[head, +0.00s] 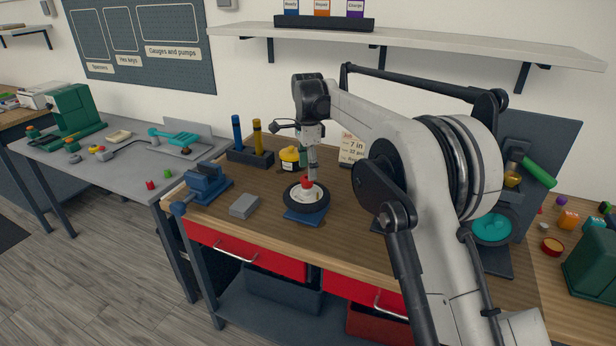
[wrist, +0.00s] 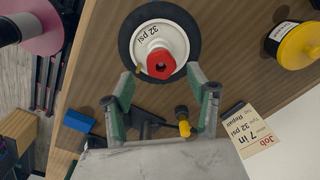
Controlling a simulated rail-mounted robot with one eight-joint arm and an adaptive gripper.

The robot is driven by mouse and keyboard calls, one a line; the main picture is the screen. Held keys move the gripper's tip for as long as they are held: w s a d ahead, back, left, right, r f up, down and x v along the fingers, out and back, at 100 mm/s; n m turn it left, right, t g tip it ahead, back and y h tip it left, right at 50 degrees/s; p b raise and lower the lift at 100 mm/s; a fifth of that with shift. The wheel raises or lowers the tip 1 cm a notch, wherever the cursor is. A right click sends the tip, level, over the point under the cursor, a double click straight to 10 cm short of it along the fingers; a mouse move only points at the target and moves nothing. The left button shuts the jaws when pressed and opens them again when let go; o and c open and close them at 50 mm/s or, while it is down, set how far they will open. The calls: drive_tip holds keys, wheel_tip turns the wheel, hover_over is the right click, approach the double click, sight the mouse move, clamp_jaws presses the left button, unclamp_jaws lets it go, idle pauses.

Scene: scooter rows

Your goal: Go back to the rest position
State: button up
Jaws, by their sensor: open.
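My gripper (head: 311,172) points down, just above a small wheel with a black tyre (head: 306,203) and white hub on a blue stand. A red cap (head: 307,183) sits on the hub's middle. In the wrist view my gripper (wrist: 161,74) is open, its fingers apart with nothing held between them. The wheel (wrist: 125,40), marked 32 psi, and its red cap (wrist: 161,64) lie just past the fingertips. I cannot tell whether the fingertips touch the cap.
A job card (head: 352,150), yellow tub (head: 289,158), pen-like tools in a black holder (head: 250,156), grey block (head: 244,206) and blue vise (head: 207,183) stand around the wheel. A wall shelf (head: 430,42) hangs above the bench. A teal dish (head: 492,229) is at right.

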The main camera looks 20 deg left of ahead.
wheel_tip(320, 180, up, 8)
idle(0.4)
drive_tip(key=shift+n+p, duration=1.6)
drive_tip(key=shift+n, duration=9.3)
drive_tip(key=shift+d, duration=0.1)
